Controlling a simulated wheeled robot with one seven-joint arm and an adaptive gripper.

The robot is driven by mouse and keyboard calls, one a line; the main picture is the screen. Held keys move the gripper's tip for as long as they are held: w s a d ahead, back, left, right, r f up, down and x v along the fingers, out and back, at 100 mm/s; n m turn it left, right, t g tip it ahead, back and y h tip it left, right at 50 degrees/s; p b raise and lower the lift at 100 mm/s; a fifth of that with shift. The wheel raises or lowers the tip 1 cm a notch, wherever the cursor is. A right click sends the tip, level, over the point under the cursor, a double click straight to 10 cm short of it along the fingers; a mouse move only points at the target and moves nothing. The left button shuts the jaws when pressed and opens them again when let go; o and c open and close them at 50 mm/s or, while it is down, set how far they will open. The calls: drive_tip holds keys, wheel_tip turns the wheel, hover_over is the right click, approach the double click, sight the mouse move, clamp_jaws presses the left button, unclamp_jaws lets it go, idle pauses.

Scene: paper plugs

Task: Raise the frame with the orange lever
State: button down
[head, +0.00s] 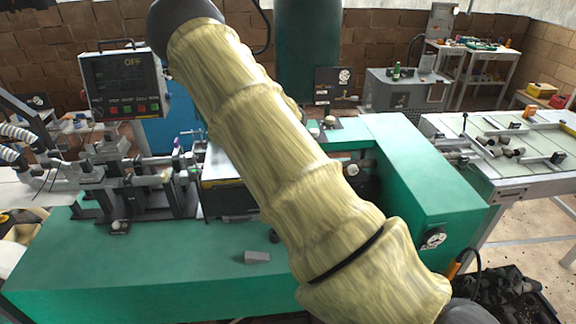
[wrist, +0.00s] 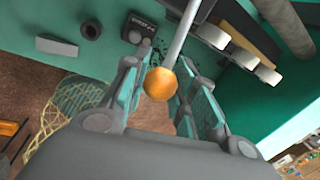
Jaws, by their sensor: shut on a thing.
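In the wrist view, the orange ball knob (wrist: 160,83) of the lever sits between the two fingers of my gripper (wrist: 165,68). Its plain metal rod (wrist: 184,33) runs up and to the right from the knob. My gripper is shut on the orange lever. In the head view my sleeved arm crosses the middle of the green machine (head: 150,255), and neither my gripper nor the lever's knob can be made out there. Which part is the frame I cannot tell.
A control box (head: 123,84) reading OFF stands at the left, above metal mechanisms. A small grey block (head: 257,257) lies on the machine's green top. A side table (head: 515,170) with several short cylinders is at the right. A dark bin (head: 505,298) sits at lower right.

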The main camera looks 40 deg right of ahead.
drive_tip(key=shift+w+a, duration=0.1)
idle(0.4)
drive_tip(key=c, duration=1.1)
unclamp_jaws()
wheel_tip(320, 180, up, 12)
drive_tip(key=w+a, duration=0.1)
drive_tip(key=a, duration=0.1)
drive_tip(key=shift+f, duration=0.15)
